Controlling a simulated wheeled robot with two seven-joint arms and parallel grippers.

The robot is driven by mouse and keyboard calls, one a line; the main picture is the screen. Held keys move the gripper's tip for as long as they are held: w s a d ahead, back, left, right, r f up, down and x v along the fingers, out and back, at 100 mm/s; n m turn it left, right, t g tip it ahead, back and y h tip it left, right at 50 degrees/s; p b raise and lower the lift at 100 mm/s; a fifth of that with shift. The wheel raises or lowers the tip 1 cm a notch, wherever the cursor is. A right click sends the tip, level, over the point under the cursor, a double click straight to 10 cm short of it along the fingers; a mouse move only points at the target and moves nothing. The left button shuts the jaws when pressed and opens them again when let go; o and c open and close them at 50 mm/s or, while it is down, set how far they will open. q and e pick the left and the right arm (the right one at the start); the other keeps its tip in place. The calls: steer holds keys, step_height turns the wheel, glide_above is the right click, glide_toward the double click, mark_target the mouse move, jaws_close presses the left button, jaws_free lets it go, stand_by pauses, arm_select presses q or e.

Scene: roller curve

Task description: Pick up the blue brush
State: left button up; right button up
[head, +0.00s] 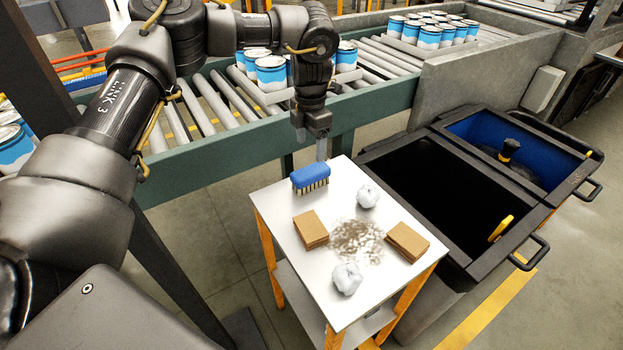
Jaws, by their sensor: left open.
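The blue brush (310,176) lies bristles down near the far left corner of the small white-topped table (290,258). Its bristles show along the near side. My left gripper (321,150) hangs above and just behind the brush, pointing down, open and empty. I cannot tell how large the gap between its fingers and the brush is. My right gripper is not in view.
Two cardboard pieces (311,230), two crumpled white balls (347,278) and a patch of brown dirt (356,238) share the tabletop. Black bins (440,190) stand close on the right. A roller conveyor (210,110) with blue-and-white cans (270,73) runs behind.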

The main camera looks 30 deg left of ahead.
arm_select(q)
glide_above(311, 170)
step_height(311, 170, down, 4)
steer(key=shift+f, duration=0.15)
step_height(311, 170, down, 5)
steer(key=shift+r+p, duration=0.15)
steer(key=shift+p, duration=0.6)
steer(key=shift+f, duration=0.25)
steer(key=c, duration=1.1)
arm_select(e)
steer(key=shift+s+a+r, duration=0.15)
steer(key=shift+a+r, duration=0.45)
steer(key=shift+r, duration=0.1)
arm_select(q)
steer(key=shift+r, duration=0.1)
